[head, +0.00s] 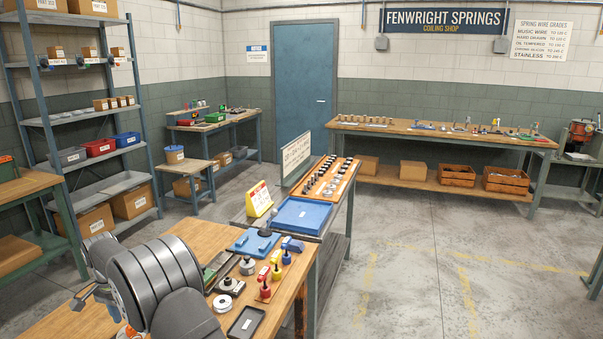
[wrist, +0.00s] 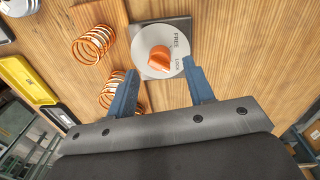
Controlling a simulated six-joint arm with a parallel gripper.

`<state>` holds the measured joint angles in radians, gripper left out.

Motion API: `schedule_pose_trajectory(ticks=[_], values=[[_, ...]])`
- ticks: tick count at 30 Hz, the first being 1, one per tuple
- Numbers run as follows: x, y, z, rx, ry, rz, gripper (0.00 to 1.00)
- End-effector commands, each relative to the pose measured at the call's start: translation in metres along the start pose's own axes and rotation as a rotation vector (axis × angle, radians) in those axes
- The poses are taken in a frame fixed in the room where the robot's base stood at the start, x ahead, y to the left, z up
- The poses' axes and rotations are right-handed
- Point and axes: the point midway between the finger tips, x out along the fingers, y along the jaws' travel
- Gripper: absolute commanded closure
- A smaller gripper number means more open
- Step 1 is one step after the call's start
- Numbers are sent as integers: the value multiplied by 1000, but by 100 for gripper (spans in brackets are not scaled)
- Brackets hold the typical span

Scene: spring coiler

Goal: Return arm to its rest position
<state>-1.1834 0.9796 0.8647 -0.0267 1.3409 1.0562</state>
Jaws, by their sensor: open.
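My gripper (wrist: 159,67) is open in the wrist view, its two blue fingers spread apart with nothing held between them. A grey dial (wrist: 176,66) marked FREE and LOCK, with an orange knob (wrist: 158,58), shows just beyond and between the fingertips. I cannot tell whether the fingers touch the dial. In the head view my arm fills the lower left over the wooden bench (head: 205,237), and its links hide most of the gripper area.
Orange wire springs (wrist: 95,44) lie left of the dial, one partly behind a finger. Yellow-and-black items (wrist: 27,80) are at the left edge. In the head view, a blue fixture (head: 253,243), toggle clamps (head: 264,284) and a black tray (head: 246,322) crowd the bench; a blue tray (head: 297,217) is beyond.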

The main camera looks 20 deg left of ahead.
Motion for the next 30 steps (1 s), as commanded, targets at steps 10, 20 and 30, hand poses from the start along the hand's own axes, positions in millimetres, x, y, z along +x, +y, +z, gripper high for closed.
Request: schedule_pose_trajectory(ticks=[10,20,30], values=[[-71,-1,0,-3,2,-3,52],[-137,-1,0,-3,2,-3,52],[-71,1,0,-4,-2,3,52]])
